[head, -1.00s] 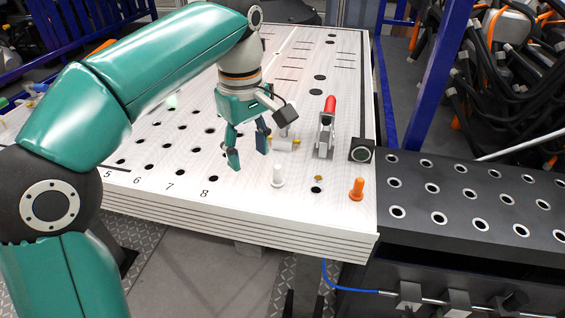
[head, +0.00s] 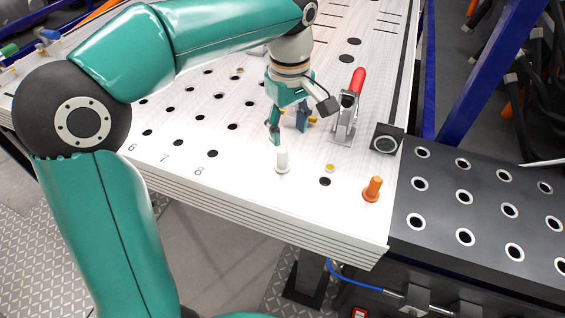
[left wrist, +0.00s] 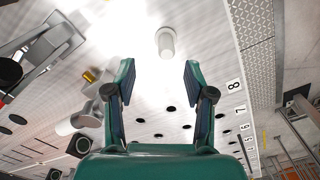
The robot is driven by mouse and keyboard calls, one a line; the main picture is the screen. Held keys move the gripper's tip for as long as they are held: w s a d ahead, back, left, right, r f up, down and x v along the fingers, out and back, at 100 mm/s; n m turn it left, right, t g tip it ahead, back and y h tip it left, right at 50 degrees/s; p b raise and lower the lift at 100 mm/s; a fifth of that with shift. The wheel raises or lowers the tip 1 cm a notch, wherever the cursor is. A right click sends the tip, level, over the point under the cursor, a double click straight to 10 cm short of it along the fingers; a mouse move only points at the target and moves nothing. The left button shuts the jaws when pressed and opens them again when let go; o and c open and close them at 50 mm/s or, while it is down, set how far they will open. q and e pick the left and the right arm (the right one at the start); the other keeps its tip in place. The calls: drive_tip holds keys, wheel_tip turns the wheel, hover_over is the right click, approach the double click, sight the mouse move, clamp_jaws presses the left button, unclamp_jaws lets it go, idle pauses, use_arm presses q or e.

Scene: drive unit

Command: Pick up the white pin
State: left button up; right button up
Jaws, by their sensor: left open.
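The white pin (head: 282,161) stands upright on the perforated white table top, near its front edge, right of the number 8. It also shows in the left wrist view (left wrist: 166,43), ahead of the fingertips and roughly between their lines. My left gripper (head: 289,127) is open and empty, just behind the pin in the head view. Its two teal fingers with dark pads also show in the left wrist view (left wrist: 160,75), apart from the pin. My right gripper is not in view.
An orange pin (head: 372,189) stands to the right of the white pin. A toggle clamp with a red handle (head: 357,81) and a dark square block (head: 385,143) stand behind it. A yellow-tipped part (head: 312,119) is partly hidden behind my gripper. A black perforated bench (head: 480,215) adjoins at right.

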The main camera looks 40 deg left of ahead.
sight(282, 151)
use_arm(q)
wheel_tip(282, 151, down, 3)
drive_tip(key=shift+s+f, duration=0.1)
drive_tip(key=f, duration=0.3)
drive_tip(key=a+f, duration=0.1)
drive_tip(key=shift+s+f+p, duration=0.15)
drive_tip(key=shift+s+p, duration=0.15)
drive_tip(key=shift+d+f, duration=0.1)
drive_tip(key=shift+f, duration=0.5)
clamp_jaws()
